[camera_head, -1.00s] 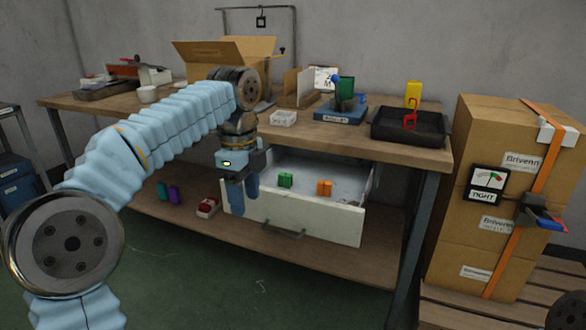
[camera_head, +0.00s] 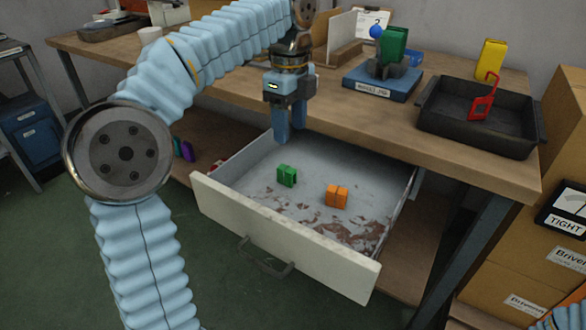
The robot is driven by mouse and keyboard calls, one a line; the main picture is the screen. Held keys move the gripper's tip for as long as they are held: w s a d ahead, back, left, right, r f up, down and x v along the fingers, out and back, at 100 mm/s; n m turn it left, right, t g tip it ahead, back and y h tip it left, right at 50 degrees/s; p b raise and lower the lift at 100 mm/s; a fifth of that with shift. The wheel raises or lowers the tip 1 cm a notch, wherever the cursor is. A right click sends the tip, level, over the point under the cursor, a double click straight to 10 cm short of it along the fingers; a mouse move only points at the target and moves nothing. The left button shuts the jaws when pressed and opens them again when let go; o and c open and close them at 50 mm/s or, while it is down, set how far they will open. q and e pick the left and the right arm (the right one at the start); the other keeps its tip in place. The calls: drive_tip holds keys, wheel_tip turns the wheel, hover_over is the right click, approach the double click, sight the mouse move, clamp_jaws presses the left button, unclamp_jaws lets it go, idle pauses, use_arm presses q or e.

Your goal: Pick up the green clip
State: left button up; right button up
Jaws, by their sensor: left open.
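The green clip (camera_head: 287,176) is a small block-like piece lying on the floor of the open drawer (camera_head: 290,240), left of the middle. An orange clip (camera_head: 336,196) lies to its right in the same drawer. My left gripper (camera_head: 290,136) is open and empty, fingers pointing down. In the picture its fingertips are just above the green clip, with a gap between them. My right gripper is not in view; a bit of my right arm shows at the bottom right corner.
The wooden workbench (camera_head: 445,155) overhangs the drawer. On it stand a blue-based stand with a green piece (camera_head: 393,45), a black tray (camera_head: 470,128) with a red clip (camera_head: 483,97), and a yellow piece (camera_head: 491,59). Cardboard boxes (camera_head: 535,262) stand at the right.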

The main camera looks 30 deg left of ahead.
sight(287, 168)
use_arm(q)
wheel_tip(287, 168, down, 6)
drive_tip(key=shift+f+b, duration=0.15)
drive_tip(key=shift+b, duration=0.5)
drive_tip(key=f, duration=0.3)
drive_tip(key=f+b, duration=0.1)
drive_tip(key=f, duration=0.1)
drive_tip(key=shift+s+a+f, duration=0.25)
drive_tip(key=shift+a, duration=0.05)
clamp_jaws()
drive_tip(key=shift+r, duration=0.15)
